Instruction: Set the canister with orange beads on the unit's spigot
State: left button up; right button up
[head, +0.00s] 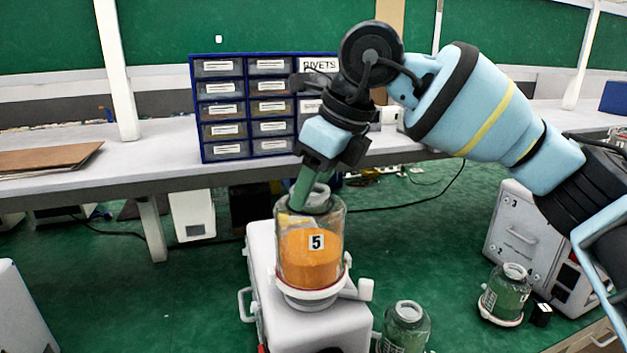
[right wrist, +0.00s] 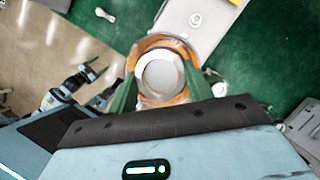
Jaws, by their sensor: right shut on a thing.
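The clear canister with orange beads (head: 311,260), labelled 5, stands nearly upright over the top of the white unit (head: 275,290). A pale collar with a reddish rim surrounds its lower part, and a white handle sticks out at right. The spigot is hidden, so I cannot tell whether the canister is fully seated on it. My right gripper (head: 312,190) is shut on the canister's neck from above. In the right wrist view its green fingers (right wrist: 160,92) flank the pale round top. A blurred blue and black part at left there looks like my left gripper (right wrist: 85,85); its jaws are unclear.
A canister with green contents (head: 405,328) stands low at front, and another (head: 507,292) sits on a holder at right beside a white cabinet (head: 530,245). A blue drawer rack (head: 245,105) stands on the long bench (head: 165,140) behind. Green floor is open between.

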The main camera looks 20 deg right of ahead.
jog(key=shift+f, duration=1.15)
dwell(0.4)
jog(key=o, duration=1.3)
jog(key=shift+o, duration=0.9)
jog(key=shift+f, duration=0.1)
jog(key=shift+v, duration=4)
